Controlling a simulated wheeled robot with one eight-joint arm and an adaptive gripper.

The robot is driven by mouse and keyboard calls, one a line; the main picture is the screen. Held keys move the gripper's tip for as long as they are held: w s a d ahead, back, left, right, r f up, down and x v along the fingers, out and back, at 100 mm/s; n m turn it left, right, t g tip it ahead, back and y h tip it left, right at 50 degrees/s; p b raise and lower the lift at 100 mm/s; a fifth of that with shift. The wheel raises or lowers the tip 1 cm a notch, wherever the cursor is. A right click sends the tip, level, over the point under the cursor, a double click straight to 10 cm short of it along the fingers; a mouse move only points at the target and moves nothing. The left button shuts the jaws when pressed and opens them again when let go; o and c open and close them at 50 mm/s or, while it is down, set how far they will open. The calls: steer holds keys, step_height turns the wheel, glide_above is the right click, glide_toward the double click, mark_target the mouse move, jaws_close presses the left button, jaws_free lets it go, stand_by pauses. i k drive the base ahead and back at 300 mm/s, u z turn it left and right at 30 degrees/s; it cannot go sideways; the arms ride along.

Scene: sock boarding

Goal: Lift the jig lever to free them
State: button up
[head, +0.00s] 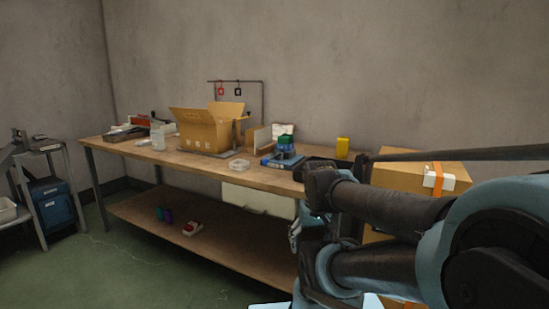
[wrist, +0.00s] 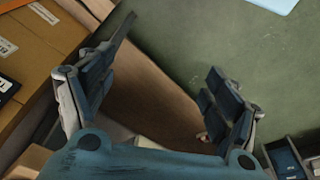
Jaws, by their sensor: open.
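My gripper (wrist: 160,88) is open and empty in the wrist view, with its two dark padded fingers spread wide above a brown board surface and green floor. In the head view my arm reaches in from the right and hides part of the workbench (head: 190,172). I cannot make out a jig or its lever for certain. A blue device with a green top (head: 285,148) stands on the bench just beyond my arm. A thin upright piece (head: 235,132) stands beside the open carton. No socks can be picked out.
An open cardboard carton (head: 200,136), a clear dish (head: 239,164) and a yellow block (head: 343,148) are on the bench. Strapped cardboard boxes (head: 405,180) stand at right. The lower shelf (head: 220,245) holds several small items. Green floor (head: 90,270) is open at front left.

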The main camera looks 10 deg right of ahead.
mark_target(265, 160)
steer(key=z, duration=0.25)
steer(key=k, duration=1.4)
steer(key=u, duration=0.35)
steer(key=i, duration=1.05)
steer(key=z, duration=0.05)
